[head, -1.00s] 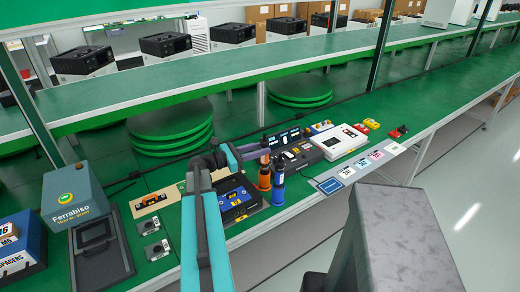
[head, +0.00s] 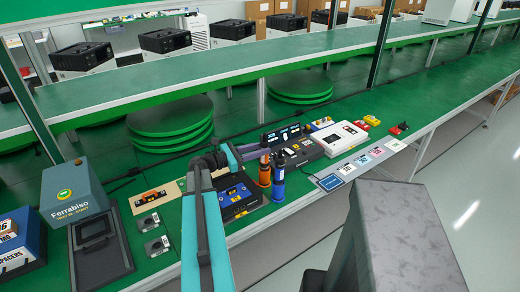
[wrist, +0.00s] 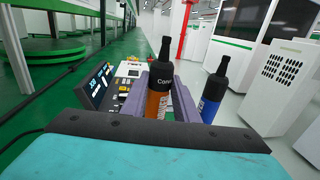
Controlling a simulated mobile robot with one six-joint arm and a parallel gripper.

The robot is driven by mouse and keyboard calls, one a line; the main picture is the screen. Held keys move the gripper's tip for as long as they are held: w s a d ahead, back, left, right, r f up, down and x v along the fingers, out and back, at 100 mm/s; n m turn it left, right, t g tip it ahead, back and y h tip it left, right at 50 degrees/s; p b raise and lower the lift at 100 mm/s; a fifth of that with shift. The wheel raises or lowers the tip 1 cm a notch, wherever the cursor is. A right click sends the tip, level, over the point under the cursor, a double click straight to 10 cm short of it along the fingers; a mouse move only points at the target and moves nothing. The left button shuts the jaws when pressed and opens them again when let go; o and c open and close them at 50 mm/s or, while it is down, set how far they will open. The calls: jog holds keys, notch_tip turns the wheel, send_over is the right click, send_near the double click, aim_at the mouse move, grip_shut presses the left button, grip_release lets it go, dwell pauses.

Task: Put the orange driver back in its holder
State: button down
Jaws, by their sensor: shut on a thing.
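The orange driver (head: 264,170) stands upright near the front edge of the green bench, its black top upward. My gripper (wrist: 159,92) is shut on it in the wrist view, with a grey-purple finger on each side of the orange driver (wrist: 158,98). The blue driver (head: 279,181) stands upright just to its right and also shows in the wrist view (wrist: 212,92), outside the fingers. The holder cannot be made out clearly. I cannot tell whether the orange driver's lower end is seated or raised.
A black case with a yellow label (head: 236,197) lies left of the drivers. Behind them are a dark unit with lit displays (head: 283,135) and a white device (head: 338,138). Flat cards (head: 330,183) lie along the front edge to the right.

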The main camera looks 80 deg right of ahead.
jog(key=shift+f, duration=0.55)
jog(key=c, duration=1.3)
grip_release()
jog(key=shift+a+b, duration=0.1)
jog(key=shift+b, duration=0.2)
jog(key=b+v, duration=0.3)
jog(key=v, duration=1)
jog(key=shift+w+a, duration=0.2)
jog(key=shift+w, duration=0.05)
